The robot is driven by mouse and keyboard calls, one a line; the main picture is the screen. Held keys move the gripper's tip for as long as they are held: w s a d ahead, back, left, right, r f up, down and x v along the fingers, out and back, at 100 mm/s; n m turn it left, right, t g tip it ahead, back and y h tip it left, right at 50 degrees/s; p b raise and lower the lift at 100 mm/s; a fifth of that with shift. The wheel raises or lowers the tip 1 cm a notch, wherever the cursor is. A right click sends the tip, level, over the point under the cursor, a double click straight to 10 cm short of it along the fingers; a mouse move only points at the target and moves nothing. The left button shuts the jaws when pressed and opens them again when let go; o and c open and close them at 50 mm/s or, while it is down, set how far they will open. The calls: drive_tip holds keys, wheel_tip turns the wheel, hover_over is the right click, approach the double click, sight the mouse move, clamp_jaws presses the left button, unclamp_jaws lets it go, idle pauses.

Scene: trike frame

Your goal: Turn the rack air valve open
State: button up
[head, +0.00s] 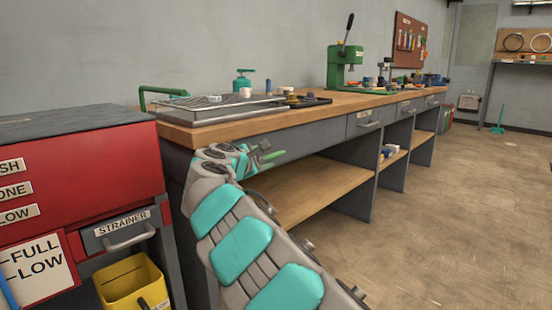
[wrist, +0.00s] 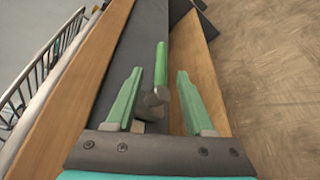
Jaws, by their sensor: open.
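The air valve shows in the wrist view as a grey metal body (wrist: 155,97) with a straight green lever (wrist: 161,62). It sits against the dark grey front of the workbench. The lever points away from my gripper, roughly along the bench front. My gripper (wrist: 159,74) is open, with one pale green finger on each side of the valve. I see a gap between the lever and each finger. In the head view the green lever (head: 273,156) sticks out just past my gripper (head: 257,150), below the bench top. My gripper hides the valve body there.
The wooden bench top (head: 340,103) holds a wire-edged tray (head: 222,112) and a green press (head: 345,66). A lower shelf (head: 310,185) lies under the bench. A red cabinet (head: 85,170) and a yellow bin (head: 132,284) stand at left. The floor at right is clear.

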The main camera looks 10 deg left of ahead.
sight(273, 157)
drive_tip(key=shift+x, duration=3.75)
drive_tip(key=shift+s+d+f, duration=0.1)
drive_tip(key=shift+d, duration=0.05)
clamp_jaws()
